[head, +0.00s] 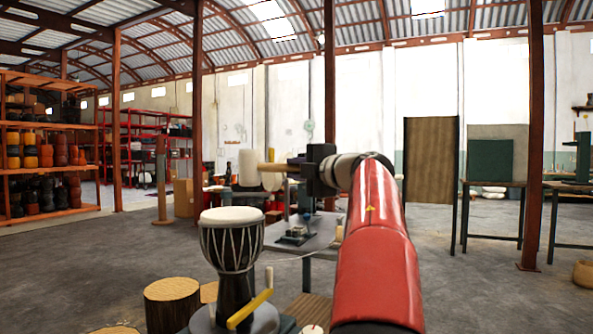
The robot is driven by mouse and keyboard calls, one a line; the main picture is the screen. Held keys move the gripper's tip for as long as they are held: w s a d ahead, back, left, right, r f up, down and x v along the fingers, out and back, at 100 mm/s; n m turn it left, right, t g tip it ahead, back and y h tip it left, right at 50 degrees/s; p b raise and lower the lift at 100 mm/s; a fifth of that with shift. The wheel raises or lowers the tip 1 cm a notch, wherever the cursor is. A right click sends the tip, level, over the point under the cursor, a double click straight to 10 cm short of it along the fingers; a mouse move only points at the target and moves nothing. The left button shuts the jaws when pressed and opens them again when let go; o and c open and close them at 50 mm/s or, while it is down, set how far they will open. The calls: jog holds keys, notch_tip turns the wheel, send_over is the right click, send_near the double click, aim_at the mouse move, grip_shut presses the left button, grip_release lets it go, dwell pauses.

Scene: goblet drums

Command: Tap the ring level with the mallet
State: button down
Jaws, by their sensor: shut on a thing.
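A goblet drum (232,258) with a pale skin on top and white lacing down its dark body stands upright on a round grey base (262,320) at lower centre-left. The ring around its rim is too small to judge whether it sits level. My gripper (297,168) is shut on the wooden handle of the mallet (272,167). The mallet points left, with its pale cylindrical head (249,168) above and slightly right of the drum, apart from the skin. Part of the gripper is hidden by its own dark body.
Wooden stumps (172,304) stand at lower left. A grey table (312,236) with small tools is behind the drum. Orange shelves (45,160) hold drums at far left. The floor at right is mostly clear.

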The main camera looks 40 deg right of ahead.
dwell(0.5)
notch_tip(320, 180, down, 9)
jog(key=b, duration=0.7)
notch_tip(320, 180, up, 10)
jog(key=p, duration=1.1)
jog(key=shift+f, duration=0.25)
